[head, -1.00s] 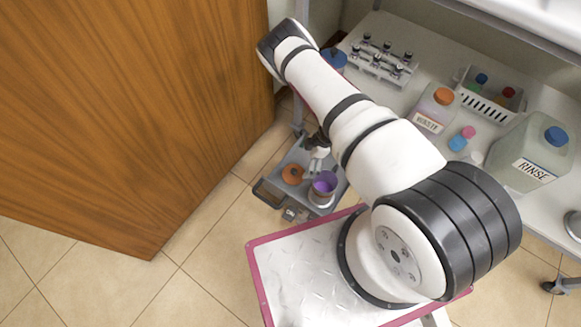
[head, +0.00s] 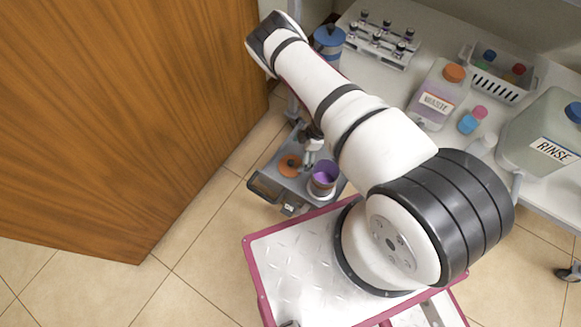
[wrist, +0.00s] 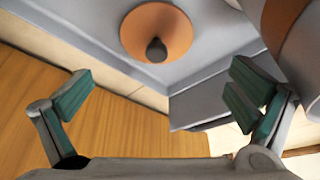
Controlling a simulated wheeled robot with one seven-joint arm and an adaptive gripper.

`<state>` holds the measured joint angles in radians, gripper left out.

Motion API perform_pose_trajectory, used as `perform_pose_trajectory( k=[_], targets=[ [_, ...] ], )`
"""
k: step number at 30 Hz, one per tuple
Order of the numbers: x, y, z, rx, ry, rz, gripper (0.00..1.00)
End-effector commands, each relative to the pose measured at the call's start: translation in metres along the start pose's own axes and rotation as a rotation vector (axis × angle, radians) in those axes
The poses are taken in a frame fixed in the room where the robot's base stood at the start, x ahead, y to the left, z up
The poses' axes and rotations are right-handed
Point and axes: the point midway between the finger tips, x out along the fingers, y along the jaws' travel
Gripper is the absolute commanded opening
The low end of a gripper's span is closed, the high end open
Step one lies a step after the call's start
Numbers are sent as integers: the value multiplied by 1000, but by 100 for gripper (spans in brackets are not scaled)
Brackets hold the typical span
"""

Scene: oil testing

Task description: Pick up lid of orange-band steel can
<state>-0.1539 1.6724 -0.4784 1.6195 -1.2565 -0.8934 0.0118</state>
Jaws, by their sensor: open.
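The lid (head: 289,165) is an orange disc with a dark knob. In the wrist view the lid (wrist: 172,30) is at the top centre, knob facing me, and the can's orange-banded side (wrist: 281,14) shows at the top right. My gripper (wrist: 160,90) is open and empty, its fingers wide apart. The lid appears beyond the fingertips and is not between them. In the head view my gripper (head: 311,150) is small, above the tray near the lid and can.
The grey tray (head: 268,186) has raised edges. A wooden door (head: 120,110) stands close on the left. A white bench (head: 395,95) on the right holds a vial rack (head: 383,44), a blue-lidded can (head: 328,42), a waste bottle (head: 437,97) and a rinse jug (head: 545,135).

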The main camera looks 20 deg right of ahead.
Motion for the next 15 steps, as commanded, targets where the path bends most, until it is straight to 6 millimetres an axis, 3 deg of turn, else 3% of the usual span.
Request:
perform_pose_trajectory(
  k=[15],
  targets=[
    [43, 2, 0, -4, 0, -1, 100]
  ],
)
